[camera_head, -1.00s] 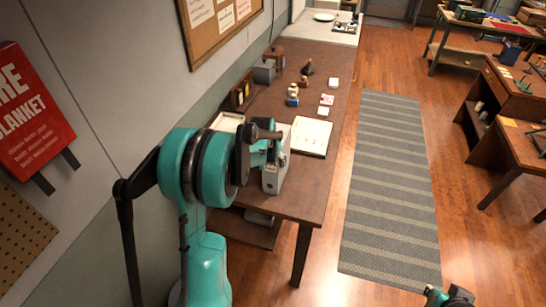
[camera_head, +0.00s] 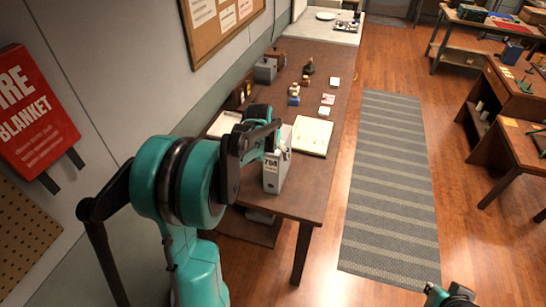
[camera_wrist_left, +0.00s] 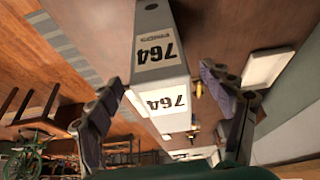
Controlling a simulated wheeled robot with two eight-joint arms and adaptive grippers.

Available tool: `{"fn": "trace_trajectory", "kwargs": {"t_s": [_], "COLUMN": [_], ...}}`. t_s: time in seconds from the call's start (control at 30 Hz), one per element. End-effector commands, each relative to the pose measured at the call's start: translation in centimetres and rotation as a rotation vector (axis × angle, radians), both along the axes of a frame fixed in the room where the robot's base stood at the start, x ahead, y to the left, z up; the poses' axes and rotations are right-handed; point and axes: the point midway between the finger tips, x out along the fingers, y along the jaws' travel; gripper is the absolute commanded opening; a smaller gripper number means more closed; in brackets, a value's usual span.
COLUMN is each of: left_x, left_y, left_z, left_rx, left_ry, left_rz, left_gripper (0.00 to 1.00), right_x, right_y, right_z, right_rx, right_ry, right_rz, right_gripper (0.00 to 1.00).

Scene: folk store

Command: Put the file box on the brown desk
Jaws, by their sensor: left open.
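The grey file box (camera_head: 273,180), marked 764, stands upright on the near end of the brown desk (camera_head: 313,182). It also shows in the left wrist view (camera_wrist_left: 160,25). My left gripper (camera_head: 270,140) is at the upper part of the box, on its far side in the head view. In the left wrist view, its open fingers (camera_wrist_left: 164,78) lie on either side of the box, with gaps visible. My right gripper (camera_head: 451,295) shows only partly at the bottom edge of the head view, over the floor; its fingers are unclear.
An open book or pad (camera_head: 312,136) lies beside the box. Small bottles and cards stand farther back. A pale tray (camera_head: 224,124) sits near the wall, partly behind my arm. A striped grey rug (camera_head: 388,190) covers the floor right of the desk.

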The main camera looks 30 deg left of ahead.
Motion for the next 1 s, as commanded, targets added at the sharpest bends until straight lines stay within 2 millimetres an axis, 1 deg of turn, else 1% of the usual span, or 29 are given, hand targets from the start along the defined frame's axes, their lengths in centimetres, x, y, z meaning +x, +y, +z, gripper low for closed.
{"fn": "trace_trajectory", "kwargs": {"t_s": [0.03, 0.13, 0.2, 0.33, 0.37, 0.43, 0.47, 0.57, 0.6, 0.67, 0.7, 0.83, 0.9, 1.0], "left_x": [-0.4, -1.1, -1.4, -1.9, -2.1, -2.8, -3.3, -5.7, -7.0, -9.1, -10.6, -15.3, -17.5, -20.0], "left_y": [-0.1, -0.2, -0.3, -0.6, -0.9, -2.0, -2.7, -6.1, -7.7, -10.1, -11.5, -15.6, -17.2, -18.8], "left_z": [1.2, 2.8, 3.7, 4.7, 4.9, 5.6, 6.0, 7.6, 8.2, 8.9, 9.2, 9.2, 8.8, 7.9], "left_rx": [0.0, 0.0, 0.0, 0.001, 0.001, 0.004, 0.006, 0.014, 0.018, 0.023, 0.026, 0.03, 0.031, 0.03], "left_ry": [0.0, 0.0, 0.0, -0.001, -0.003, -0.01, -0.016, -0.042, -0.055, -0.078, -0.092, -0.143, -0.166, -0.194], "left_rz": [0.0, 0.0, 0.0, -0.002, -0.004, -0.014, -0.02, -0.05, -0.065, -0.089, -0.106, -0.157, -0.179, -0.207], "left_gripper": [0.8, 0.8, 0.8, 0.8, 0.8, 0.8, 0.8, 0.8, 0.8, 0.8, 0.8, 0.8, 0.8, 0.8], "right_x": [0.0, 0.0, 0.0, 0.0, 0.0, 0.0, 0.0, 0.0, 0.0, 0.0, 0.0, 0.0, 0.0, 0.0], "right_y": [0.0, 0.0, 0.0, 0.0, 0.0, 0.0, 0.0, 0.0, 0.0, 0.0, 0.0, 0.0, 0.0, 0.0], "right_z": [0.4, 0.7, 0.8, 1.0, 1.0, 1.0, 1.0, 1.0, 1.0, 1.0, 1.0, 0.9, 0.9, 1.0], "right_rx": [0.0, 0.0, 0.0, 0.0, 0.0, 0.0, 0.0, 0.0, 0.0, 0.0, 0.0, 0.0, 0.0, 0.0], "right_ry": [0.0, 0.0, 0.0, 0.0, 0.0, 0.0, 0.0, 0.0, 0.0, 0.0, 0.0, 0.0, 0.0, 0.0], "right_rz": [0.0, 0.0, 0.0, 0.0, 0.0, 0.0, 0.0, 0.0, 0.0, 0.0, 0.0, 0.0, 0.0, 0.0], "right_gripper": [0.0, 0.0, 0.0, 0.0, 0.0, 0.0, 0.0, 0.0, 0.0, 0.0, 0.0, 0.0, 0.0, 0.0]}}
